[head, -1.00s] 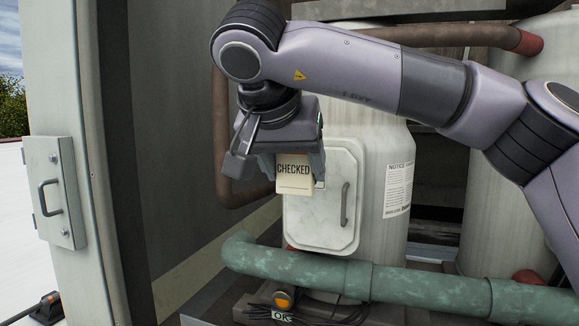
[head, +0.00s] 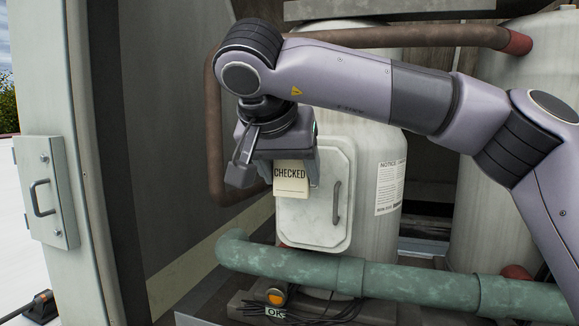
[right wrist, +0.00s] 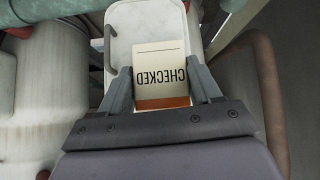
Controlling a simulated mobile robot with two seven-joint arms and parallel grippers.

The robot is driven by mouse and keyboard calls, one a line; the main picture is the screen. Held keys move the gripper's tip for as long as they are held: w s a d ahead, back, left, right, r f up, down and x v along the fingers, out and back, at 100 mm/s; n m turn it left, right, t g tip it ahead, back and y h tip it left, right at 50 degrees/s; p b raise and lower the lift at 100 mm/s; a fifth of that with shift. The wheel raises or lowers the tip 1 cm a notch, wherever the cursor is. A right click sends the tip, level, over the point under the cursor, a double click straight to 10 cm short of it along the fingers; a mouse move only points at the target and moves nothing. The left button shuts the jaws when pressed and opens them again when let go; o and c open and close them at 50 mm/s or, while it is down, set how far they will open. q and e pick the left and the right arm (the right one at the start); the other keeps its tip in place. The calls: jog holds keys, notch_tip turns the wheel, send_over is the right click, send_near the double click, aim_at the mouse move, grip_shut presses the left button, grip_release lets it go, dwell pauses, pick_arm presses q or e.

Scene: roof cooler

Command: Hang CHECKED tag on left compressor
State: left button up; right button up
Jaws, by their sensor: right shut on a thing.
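The CHECKED tag (head: 291,177) is a cream card with dark lettering. It hangs below my right gripper (head: 290,168) in the head view, in front of the left compressor's white access door (head: 322,205). In the right wrist view the tag (right wrist: 160,65) sits between the two fingers of my right gripper (right wrist: 162,85), its orange band close to the gripper body. The gripper is shut on it. The left compressor (head: 372,150) is a pale cylinder with a notice label. The door handle (head: 337,202) is right of the tag. My left gripper is out of view.
A green pipe (head: 400,283) crosses in front of the compressors. A brown pipe (head: 214,140) runs down the left side. A second compressor (head: 500,220) stands at right. An orange button (head: 275,296) with an OK label (head: 276,313) sits low. An open cabinet door (head: 55,100) is at left.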

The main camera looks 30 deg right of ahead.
jog(key=shift+d, duration=0.1)
jog(key=o, duration=1.7)
jog(key=shift+r, duration=0.1)
jog(key=shift+s+a+r, duration=0.1)
jog(key=shift+a+r, duration=0.1)
jog(key=shift+r, duration=0.2)
jog(key=v, duration=0.6)
jog(key=shift+s+a, duration=0.2)
jog(key=shift+f, duration=0.1)
